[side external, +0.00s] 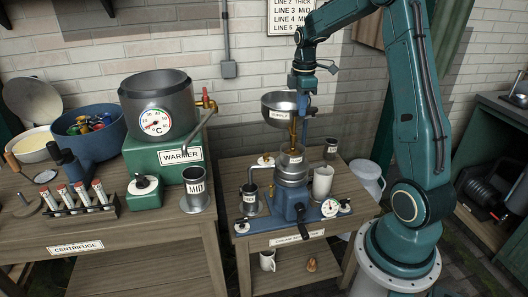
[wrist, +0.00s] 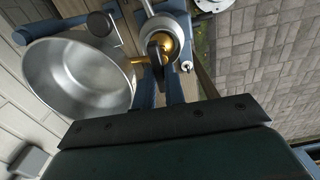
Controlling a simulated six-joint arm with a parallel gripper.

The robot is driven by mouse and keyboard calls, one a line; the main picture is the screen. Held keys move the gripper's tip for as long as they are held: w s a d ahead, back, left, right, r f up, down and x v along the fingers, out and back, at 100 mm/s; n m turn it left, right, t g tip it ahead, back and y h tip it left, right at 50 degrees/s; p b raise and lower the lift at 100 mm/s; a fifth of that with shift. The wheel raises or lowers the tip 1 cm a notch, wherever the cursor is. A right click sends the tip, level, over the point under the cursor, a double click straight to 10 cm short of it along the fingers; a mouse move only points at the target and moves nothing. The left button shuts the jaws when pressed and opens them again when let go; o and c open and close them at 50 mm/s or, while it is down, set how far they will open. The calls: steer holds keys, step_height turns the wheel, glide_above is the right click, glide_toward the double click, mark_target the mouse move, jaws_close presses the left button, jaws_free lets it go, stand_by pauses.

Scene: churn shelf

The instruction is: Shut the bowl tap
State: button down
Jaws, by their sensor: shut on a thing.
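The steel supply bowl (side external: 282,106), labelled SUPPLY, sits above the blue cream separator (side external: 288,200). The bowl (wrist: 80,75) is at the left of the wrist view and looks empty from there. A brass tap (wrist: 160,45) is at its side. A golden-brown strip runs below the bowl in the side view; I cannot tell whether it is tap or liquid. My gripper (side external: 304,100) points down beside the bowl's right rim. In the wrist view my gripper (wrist: 167,78) reaches to the tap and is shut on its handle. Its contact is partly hidden.
Left of the separator, the other bench holds the warmer (side external: 158,160) with a dial pot, a MID can (side external: 195,188), a tube rack (side external: 82,203) and a blue tub (side external: 88,128).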

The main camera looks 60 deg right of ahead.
steer(key=shift+n, duration=0.3)
steer(key=c, duration=1.5)
jaws_free()
steer(key=shift+o, duration=0.2)
step_height(320, 180, up, 14)
